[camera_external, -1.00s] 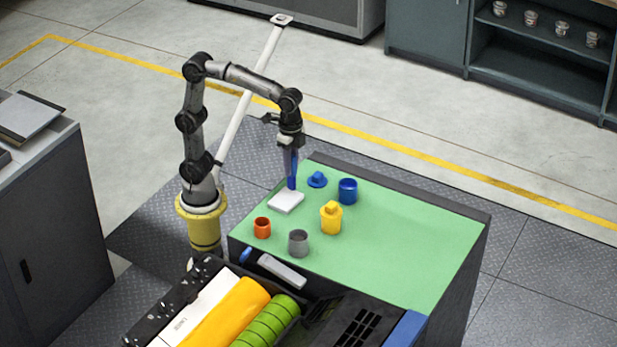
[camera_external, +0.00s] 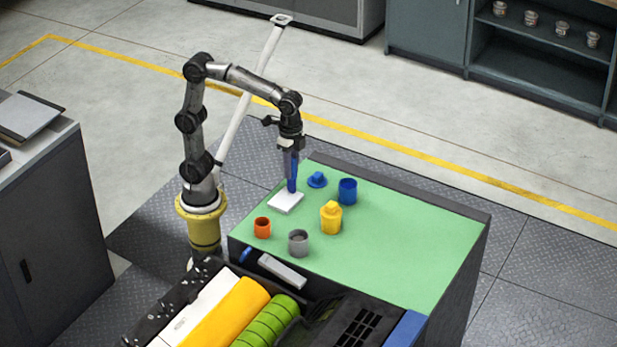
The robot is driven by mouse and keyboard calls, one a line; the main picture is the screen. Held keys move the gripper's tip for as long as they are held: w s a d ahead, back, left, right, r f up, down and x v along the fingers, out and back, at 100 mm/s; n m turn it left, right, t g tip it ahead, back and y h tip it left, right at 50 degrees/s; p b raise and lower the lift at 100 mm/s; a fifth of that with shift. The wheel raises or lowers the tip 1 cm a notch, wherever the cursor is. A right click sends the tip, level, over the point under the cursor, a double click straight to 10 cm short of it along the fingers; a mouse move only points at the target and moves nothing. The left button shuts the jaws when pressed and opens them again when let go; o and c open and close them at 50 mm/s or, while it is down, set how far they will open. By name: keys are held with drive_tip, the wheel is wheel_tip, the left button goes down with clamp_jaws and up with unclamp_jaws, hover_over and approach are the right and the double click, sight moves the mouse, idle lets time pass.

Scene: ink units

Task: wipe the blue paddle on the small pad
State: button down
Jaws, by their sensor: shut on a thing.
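The small white pad (camera_external: 284,204) lies on the green table top near its left edge. My gripper (camera_external: 292,162) points down above the pad and is shut on the blue paddle (camera_external: 292,184). The paddle hangs upright, its lower end at the far right part of the pad. I cannot tell whether it touches the pad. An open blue pot (camera_external: 348,191) stands to the right, with a blue lid (camera_external: 317,179) lying between it and the pad.
A yellow pot with its lid on (camera_external: 331,217), an open orange pot (camera_external: 262,228) and a grey pot (camera_external: 298,242) stand near the pad. The right part of the green top (camera_external: 420,235) is clear. A machine with a yellow roller (camera_external: 225,315) is in front.

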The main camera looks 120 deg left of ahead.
drive_tip(key=shift+f, duration=0.1)
idle(0.3)
drive_tip(key=shift+d, duration=1.65)
drive_tip(key=shift+s+d+f, duration=0.1)
drive_tip(key=shift+d, duration=1.45)
drive_tip(key=shift+a+r, duration=0.2)
drive_tip(key=shift+a, duration=1.45)
drive_tip(key=shift+a+f, duration=0.1)
drive_tip(key=shift+a, duration=1.45)
drive_tip(key=shift+d, duration=3.25)
wheel_tip(320, 180, up, 6)
drive_tip(key=shift+n, duration=0.3)
